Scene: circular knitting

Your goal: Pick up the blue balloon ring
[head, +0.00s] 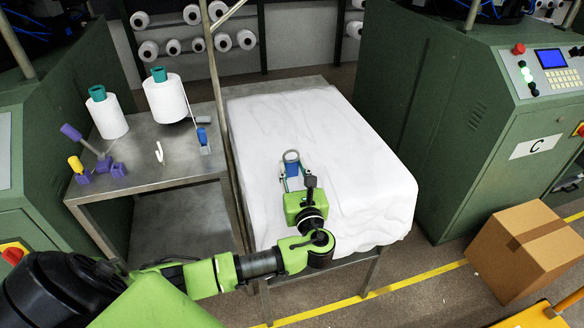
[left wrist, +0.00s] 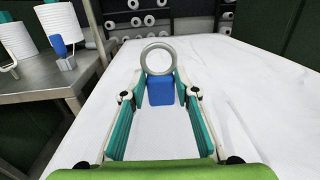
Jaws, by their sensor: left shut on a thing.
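The blue balloon ring (head: 292,169) is a blue block with a grey ring standing on top. In the left wrist view the blue balloon ring (left wrist: 161,91) sits between the fingertips, with the grey ring upright above them. My left gripper (head: 292,174) is shut on its blue block, over the white cloth-covered table (head: 345,190). In the left wrist view the fingers of my left gripper (left wrist: 161,84) flank the block on both sides. I cannot tell whether the block touches the cloth. My right gripper is not in view.
A metal side table (head: 165,168) at left holds white yarn cones (head: 166,101), purple and yellow parts and another small blue-tipped piece (head: 202,136). A thin pole (head: 217,95) stands between the tables. Green machines flank both sides. A cardboard box (head: 527,248) lies right. The cloth around my gripper is clear.

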